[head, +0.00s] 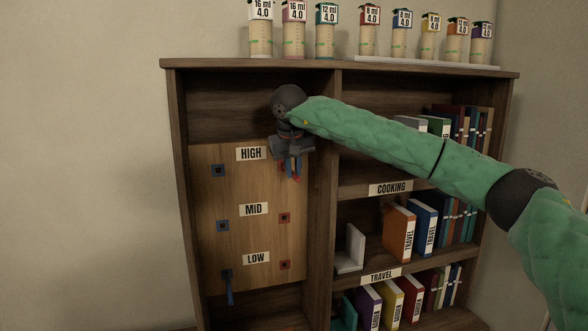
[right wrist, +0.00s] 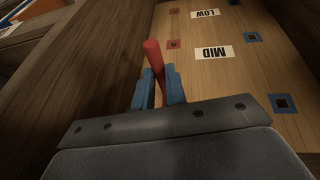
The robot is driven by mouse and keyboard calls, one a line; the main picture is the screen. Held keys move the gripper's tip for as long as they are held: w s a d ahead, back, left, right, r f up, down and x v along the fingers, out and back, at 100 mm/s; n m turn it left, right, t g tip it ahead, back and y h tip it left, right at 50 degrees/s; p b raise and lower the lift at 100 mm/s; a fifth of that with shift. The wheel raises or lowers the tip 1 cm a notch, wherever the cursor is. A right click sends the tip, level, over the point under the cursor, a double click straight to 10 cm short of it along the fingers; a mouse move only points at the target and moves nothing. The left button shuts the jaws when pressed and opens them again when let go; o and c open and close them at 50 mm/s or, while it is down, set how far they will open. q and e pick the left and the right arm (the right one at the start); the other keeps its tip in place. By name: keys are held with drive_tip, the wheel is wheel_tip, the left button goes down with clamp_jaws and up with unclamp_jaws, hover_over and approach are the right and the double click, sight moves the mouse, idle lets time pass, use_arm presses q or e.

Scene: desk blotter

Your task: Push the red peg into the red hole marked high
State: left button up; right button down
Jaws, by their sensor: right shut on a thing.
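The upright wooden board (head: 250,190) has labels HIGH (head: 251,154), MID (head: 253,209) and LOW (head: 256,258). Red holes show at the right of the MID (head: 284,217) and LOW (head: 285,265) rows. The red hole of the HIGH row is hidden behind my right gripper (head: 292,169). That gripper, at the board's upper right, is shut on the red peg (right wrist: 152,52), between its blue fingers (right wrist: 158,88). The peg sticks out past the fingertips in the right wrist view; I cannot tell whether its end touches the board. My left gripper is not in view.
A shelf divider (head: 322,210) stands close right of the board. Books (head: 398,232) fill shelves further right; several vials (head: 293,38) stand on top.

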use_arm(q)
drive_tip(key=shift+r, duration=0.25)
use_arm(e)
drive_tip(key=shift+w+a, duration=0.15)
drive_tip(key=shift+w, duration=0.4)
drive_tip(key=c, duration=1.3)
unclamp_jaws()
drive_tip(key=shift+c, duration=0.2)
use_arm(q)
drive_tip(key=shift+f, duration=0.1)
